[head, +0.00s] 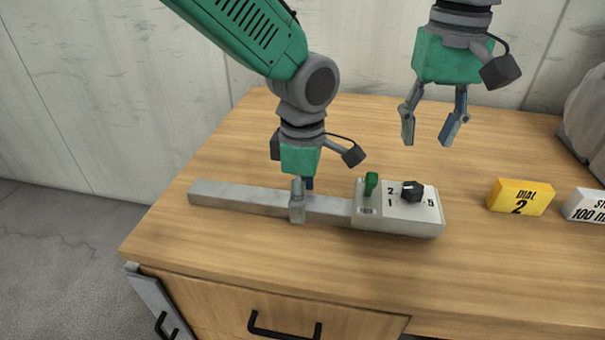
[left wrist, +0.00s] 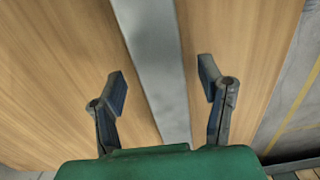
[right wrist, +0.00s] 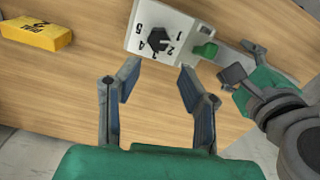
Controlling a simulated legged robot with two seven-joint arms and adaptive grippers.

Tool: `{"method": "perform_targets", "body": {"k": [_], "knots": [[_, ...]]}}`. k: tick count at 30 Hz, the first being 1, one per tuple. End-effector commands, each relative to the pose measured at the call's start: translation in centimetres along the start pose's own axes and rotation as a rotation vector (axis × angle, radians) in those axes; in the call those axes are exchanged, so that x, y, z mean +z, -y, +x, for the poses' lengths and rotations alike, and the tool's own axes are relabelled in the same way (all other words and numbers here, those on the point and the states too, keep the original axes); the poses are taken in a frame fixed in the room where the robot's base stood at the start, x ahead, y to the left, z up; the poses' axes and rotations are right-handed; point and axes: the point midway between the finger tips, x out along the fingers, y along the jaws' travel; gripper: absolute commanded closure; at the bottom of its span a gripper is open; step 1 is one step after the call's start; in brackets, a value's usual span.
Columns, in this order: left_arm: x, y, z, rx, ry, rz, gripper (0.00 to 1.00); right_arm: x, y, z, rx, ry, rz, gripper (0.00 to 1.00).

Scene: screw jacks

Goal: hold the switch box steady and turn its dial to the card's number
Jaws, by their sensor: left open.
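The pale grey switch box (head: 398,222) stands on the table with a black dial (head: 412,191), printed numbers and a green lever (head: 371,184). A long grey bar (head: 240,196) extends from its left side. The dial also shows in the right wrist view (right wrist: 157,40); I cannot tell clearly which number it points at. The yellow card (head: 521,197) reads "DIAL 2". My left gripper (head: 298,205) is open, its fingers on either side of the bar (left wrist: 157,60) with gaps between. My right gripper (head: 430,135) is open and empty, above the table behind the box.
A white card (head: 585,205) with partly cut-off text lies right of the yellow card. A grey object (head: 588,120) stands at the table's right edge. Wooden drawers with black handles (head: 285,330) are at the front. The table front is clear.

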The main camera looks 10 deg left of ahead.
Motion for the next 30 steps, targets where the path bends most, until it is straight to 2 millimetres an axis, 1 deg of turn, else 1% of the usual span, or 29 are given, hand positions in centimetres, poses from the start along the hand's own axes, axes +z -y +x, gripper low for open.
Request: {"method": "perform_targets", "body": {"k": [1,4,13,14,15,17,18,19,20,21,22,27,30], "knots": [[0.02,0.05,0.48,-0.002,0.000,0.000,0.38,0.00,-0.02,-0.01,0.000,0.000,0.000,0.66],[0.01,0.04,1.04,-0.001,0.000,0.000,0.38,0.01,-0.03,-0.02,0.000,0.000,0.000,0.66],[-0.01,0.01,1.25,0.000,0.000,-0.001,0.38,0.01,0.00,-0.01,0.000,0.000,0.000,0.66],[-0.02,0.01,1.25,0.000,0.001,-0.001,0.41,0.01,0.00,-0.01,0.000,0.000,0.000,0.66],[-0.02,0.01,1.25,0.000,0.001,-0.001,0.55,0.00,0.01,-0.01,0.000,0.000,0.000,0.66],[-0.02,0.01,1.25,0.000,0.000,-0.001,0.77,0.00,0.01,-0.01,0.000,0.000,0.000,0.66],[-0.02,0.00,1.25,0.000,0.000,-0.001,0.91,0.00,0.00,0.00,0.000,0.000,0.000,0.66],[-0.02,0.00,1.24,0.000,0.000,-0.001,1.00,0.00,0.00,0.00,0.000,0.000,0.000,0.66],[-0.03,0.00,1.24,0.000,0.000,-0.001,1.00,0.00,0.00,0.00,0.000,0.000,0.000,0.66],[-0.03,-0.01,1.24,0.000,0.000,-0.001,1.00,0.00,0.00,0.00,0.000,0.000,0.000,0.58],[-0.04,-0.01,1.24,0.000,0.000,-0.001,1.00,0.00,0.00,0.00,0.000,0.000,0.000,0.49],[-0.05,-0.02,1.23,0.000,0.000,-0.001,1.00,0.00,0.00,-0.02,0.000,0.000,-0.003,0.49],[-0.05,-0.02,1.23,0.000,0.000,-0.001,1.00,0.02,0.03,-0.19,0.003,0.001,-0.043,0.49]]}}
